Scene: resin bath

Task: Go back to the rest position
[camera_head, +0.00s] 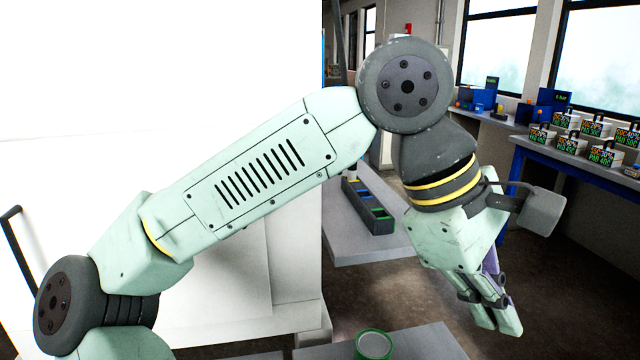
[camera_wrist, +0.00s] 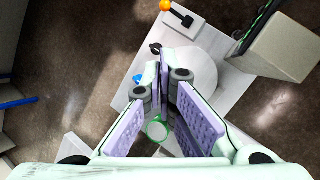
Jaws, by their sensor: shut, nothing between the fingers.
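My gripper (camera_head: 500,310) hangs at the right of the head view, pointing down over the floor, clear of the tables. The wrist view shows its two purple-padded fingers (camera_wrist: 164,75) with their tips together, shut and empty. My arm is stretched across the head view from lower left to upper right, bent down at the far joint. It hides part of the room behind it.
A green-rimmed round container (camera_head: 373,347) stands on a grey table at the bottom. A compartment tray (camera_head: 368,207) sits on a bench behind. Labelled boxes (camera_head: 606,153) line a blue-edged table (camera_head: 575,160) at right. Bare floor lies between.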

